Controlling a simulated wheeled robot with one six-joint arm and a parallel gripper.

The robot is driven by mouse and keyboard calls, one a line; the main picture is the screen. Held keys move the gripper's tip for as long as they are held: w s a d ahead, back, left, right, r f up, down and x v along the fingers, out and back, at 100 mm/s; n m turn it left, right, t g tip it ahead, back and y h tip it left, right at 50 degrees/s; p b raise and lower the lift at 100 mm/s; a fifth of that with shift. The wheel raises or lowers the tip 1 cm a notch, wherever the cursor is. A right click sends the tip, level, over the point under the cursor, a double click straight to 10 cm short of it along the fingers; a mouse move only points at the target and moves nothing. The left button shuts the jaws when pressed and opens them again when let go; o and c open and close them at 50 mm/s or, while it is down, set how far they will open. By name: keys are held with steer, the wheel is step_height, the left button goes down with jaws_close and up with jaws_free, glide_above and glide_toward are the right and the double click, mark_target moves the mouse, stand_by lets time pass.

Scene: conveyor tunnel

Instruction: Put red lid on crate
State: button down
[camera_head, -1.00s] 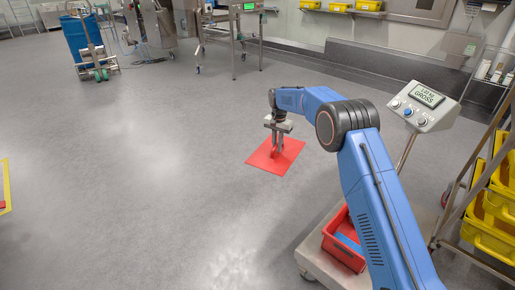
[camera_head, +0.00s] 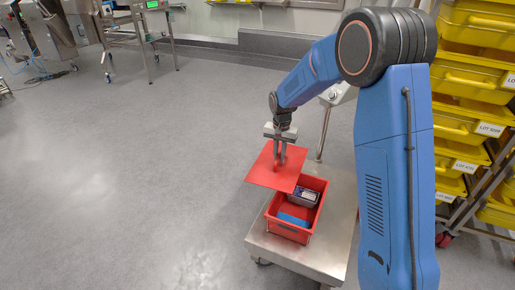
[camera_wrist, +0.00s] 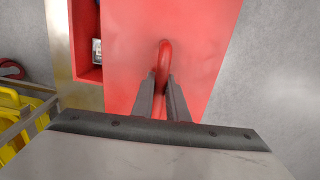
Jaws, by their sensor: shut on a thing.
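My gripper (camera_head: 280,151) is shut on the handle of the flat red lid (camera_head: 261,172). In the wrist view the red loop handle (camera_wrist: 165,55) stands between the two fingers, with the lid (camera_wrist: 205,45) spread below them. The red crate (camera_head: 285,229) sits on the steel scale platform, open at the top. A blue item (camera_head: 294,219) and a dark box with a pale label (camera_head: 304,196) lie inside it. The lid is above the crate's far left part and overhangs it to the left. It hides part of the far end.
The steel platform (camera_head: 336,230) has bare surface right of the crate. The scale's post (camera_head: 324,133) rises behind it. A rack of yellow crates (camera_head: 466,87) stands at the right. The floor at the left is clear.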

steer(key=s+d, duration=0.8)
steer(key=s, duration=0.2)
step_height(320, 180, down, 6)
steer(key=shift+s+f+m, duration=0.15)
steer(key=shift+s+m, duration=0.15)
steer(key=shift+f, duration=1.6)
stand_by(1.1)
steer(key=c, duration=1.7)
jaws_free()
steer(key=shift+o, duration=0.2)
step_height(320, 180, up, 17)
steer(key=shift+r, duration=0.2)
